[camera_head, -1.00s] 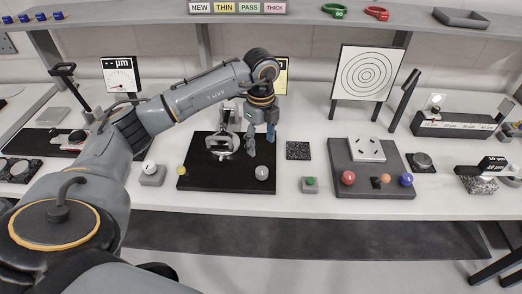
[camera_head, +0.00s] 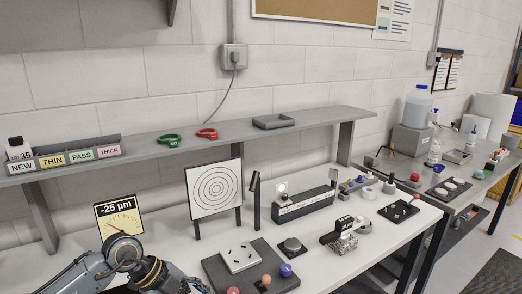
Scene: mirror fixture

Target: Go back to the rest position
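My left arm comes in at the lower left. Its gripper (camera_head: 190,284) is partly cut off by the bottom edge, so I cannot tell whether it is open or shut. It is left of the dark grey plate (camera_head: 217,270) that carries a white slotted block (camera_head: 240,257) and a red, an orange and a blue knob. A dial display (camera_head: 119,217) reading "-25 µm" stands behind my arm. My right gripper is not in view.
A target board (camera_head: 214,189) and a dark post (camera_head: 254,200) stand at the back of the bench. A shelf (camera_head: 240,129) above holds labelled bins (camera_head: 66,158), green and red rings and a grey tray (camera_head: 273,121). Another bench (camera_head: 457,198) stands at the right.

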